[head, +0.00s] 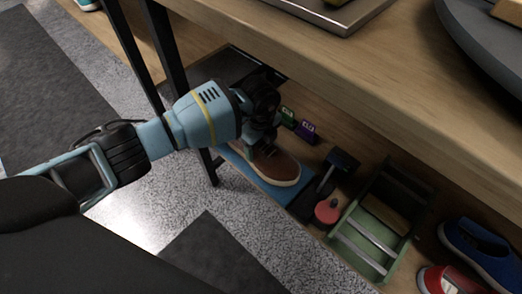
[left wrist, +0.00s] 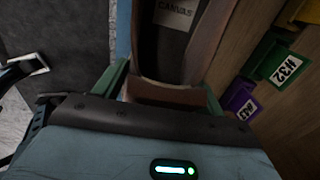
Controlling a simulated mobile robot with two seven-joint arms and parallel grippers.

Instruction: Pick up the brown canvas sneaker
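The brown canvas sneaker (head: 272,163) sits on a blue mat (head: 266,184) on the low shelf under the wooden table, its toe towards the lower right. My left gripper (head: 262,140) is down at its heel end and partly hides it. In the left wrist view the inside of the sneaker (left wrist: 167,78) shows, with a "CANVAS" label. The gripper's green fingers (left wrist: 165,88) stand apart, one on each side of the heel, close to it. Whether they press on it cannot be told. My right gripper is not in view.
Green and purple tagged items (head: 297,125) lie just beyond the sneaker. A dark brush-like item and a red round object (head: 327,211) are to its right, then a green crate (head: 350,261) and blue and red shoes (head: 478,253). A black table leg (head: 168,62) and the tabletop edge are close to my arm.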

